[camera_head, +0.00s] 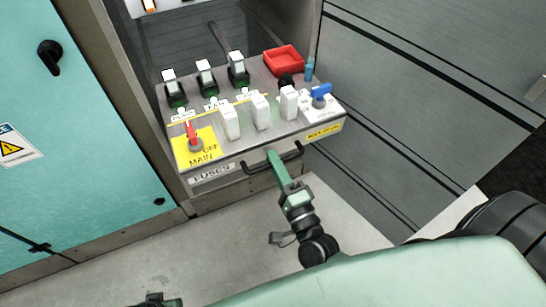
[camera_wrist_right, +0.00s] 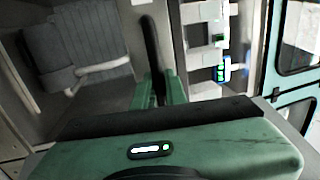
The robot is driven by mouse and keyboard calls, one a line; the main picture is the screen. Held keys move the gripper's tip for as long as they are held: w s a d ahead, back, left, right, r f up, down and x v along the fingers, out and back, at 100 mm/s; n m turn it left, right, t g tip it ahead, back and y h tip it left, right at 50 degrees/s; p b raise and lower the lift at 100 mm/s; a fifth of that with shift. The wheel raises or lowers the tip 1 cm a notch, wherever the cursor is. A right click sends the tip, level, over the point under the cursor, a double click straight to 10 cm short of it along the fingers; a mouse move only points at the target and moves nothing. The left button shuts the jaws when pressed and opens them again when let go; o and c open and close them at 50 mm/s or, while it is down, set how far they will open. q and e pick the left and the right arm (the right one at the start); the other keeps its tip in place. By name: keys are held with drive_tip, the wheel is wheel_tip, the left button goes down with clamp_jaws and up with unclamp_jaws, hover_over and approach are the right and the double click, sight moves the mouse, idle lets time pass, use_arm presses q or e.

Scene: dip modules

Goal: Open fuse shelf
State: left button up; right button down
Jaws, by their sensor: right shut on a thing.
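The fuse shelf (camera_head: 213,172), labelled FUSES on its front, juts out of the cabinet with its top face in view. Its black bar handle (camera_head: 290,155) runs along the front edge. In the right wrist view the green fingers (camera_wrist_right: 155,90) close around the dark handle (camera_wrist_right: 150,45). A dark green part at the bottom left edge looks like my left gripper (camera_head: 155,301); it is mostly cut off, and its jaws cannot be made out.
The shelf carries white fuse modules (camera_head: 261,112), a red switch (camera_head: 192,134) on a yellow MAIN plate, a blue switch (camera_head: 320,92) and a red tray (camera_head: 284,61). A teal cabinet door (camera_head: 75,100) stands at left. The floor (camera_head: 230,240) before the shelf is clear.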

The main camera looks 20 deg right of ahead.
drive_tip(key=shift+f, duration=0.1)
drive_tip(key=c, duration=1.7)
unclamp_jaws()
drive_tip(key=shift+c, duration=0.2)
drive_tip(key=shift+s, duration=0.1)
drive_tip(key=s+f, duration=0.1)
drive_tip(key=s, duration=0.6)
drive_tip(key=shift+s+f, duration=0.2)
drive_tip(key=shift+s, duration=0.1)
